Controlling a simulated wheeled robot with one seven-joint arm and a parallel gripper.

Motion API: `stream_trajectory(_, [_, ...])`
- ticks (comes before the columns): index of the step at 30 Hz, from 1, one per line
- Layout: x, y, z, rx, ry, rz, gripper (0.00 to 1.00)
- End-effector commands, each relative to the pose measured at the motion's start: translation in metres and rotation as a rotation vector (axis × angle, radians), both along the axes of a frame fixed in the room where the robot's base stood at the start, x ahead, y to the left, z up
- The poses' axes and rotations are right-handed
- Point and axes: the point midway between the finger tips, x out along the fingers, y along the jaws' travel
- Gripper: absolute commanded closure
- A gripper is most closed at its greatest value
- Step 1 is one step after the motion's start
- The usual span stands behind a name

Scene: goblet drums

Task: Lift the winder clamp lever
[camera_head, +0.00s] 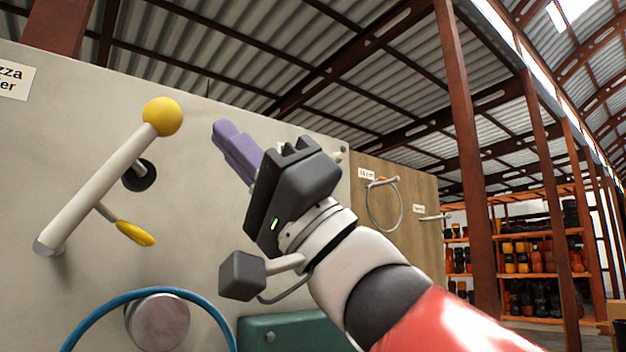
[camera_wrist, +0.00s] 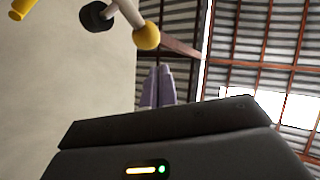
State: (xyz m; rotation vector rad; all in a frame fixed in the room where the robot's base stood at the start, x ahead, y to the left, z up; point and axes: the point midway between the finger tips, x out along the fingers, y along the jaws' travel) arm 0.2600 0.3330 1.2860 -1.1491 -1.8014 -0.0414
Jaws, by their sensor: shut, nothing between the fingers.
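A pale lever bar (camera_head: 100,185) slants up to the right on the grey panel and ends in a yellow ball knob (camera_head: 162,116). A black round hub (camera_head: 139,175) sits behind the bar. A smaller yellow handle (camera_head: 136,233) hangs below it. Which of these is the winder clamp lever is not labelled in view. My gripper (camera_head: 220,130) has purple fingers, shut and empty, to the right of the ball and apart from it. In the wrist view, the fingers (camera_wrist: 160,72) are together, with the ball (camera_wrist: 146,36) beyond and slightly left.
The grey panel (camera_head: 60,110) fills the left side. A blue hoop (camera_head: 90,318) and a round metal boss (camera_head: 158,320) are below. A green box (camera_head: 290,332) is at the bottom. A wooden board (camera_head: 405,215) with a wire ring and orange shelves (camera_head: 520,240) stand to the right.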

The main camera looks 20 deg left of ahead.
Motion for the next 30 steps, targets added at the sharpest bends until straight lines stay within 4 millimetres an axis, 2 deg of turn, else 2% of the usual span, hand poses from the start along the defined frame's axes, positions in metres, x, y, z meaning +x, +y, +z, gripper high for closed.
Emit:
stream_trajectory(1, [0.002,0.0,-0.005,0.0,0.002,-0.002,1.0])
stream_trajectory(9, [0.021,-0.045,-0.027,0.0,0.004,-0.008,1.0])
stream_trajectory(15, [0.033,-0.072,-0.039,0.0,0.004,-0.007,1.0])
stream_trajectory(21, [0.036,-0.083,-0.043,0.0,0.003,-0.005,1.0])
stream_trajectory(30, [0.037,-0.084,-0.043,-0.001,0.004,-0.005,1.0])
